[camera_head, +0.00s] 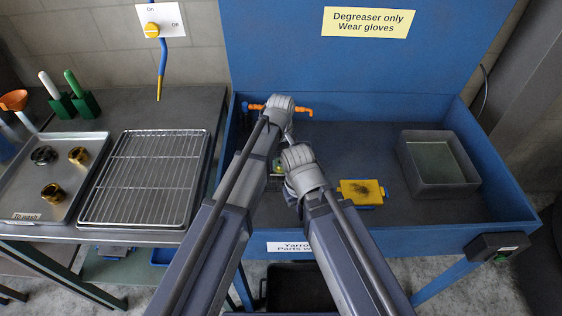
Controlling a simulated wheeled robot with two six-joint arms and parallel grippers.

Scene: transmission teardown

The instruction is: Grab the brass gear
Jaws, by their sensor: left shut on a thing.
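Two brass-coloured gears lie on the metal tray at the left in the head view, one at the back (77,155) and one nearer the front (53,193). A darker ring-shaped part (43,155) lies beside the back one. My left gripper (282,108) is over the back of the blue basin, far from that tray. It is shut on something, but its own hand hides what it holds. My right gripper (297,160) is just below it in the picture, over the basin. Its fingertips are hidden, so its opening does not show.
The blue basin (480,208) holds a yellow brush-like block (361,192) and a grey container (408,165). An orange bar (304,111) shows behind my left gripper. A wire rack (145,178) stands left of the basin. The basin's right-front floor is clear.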

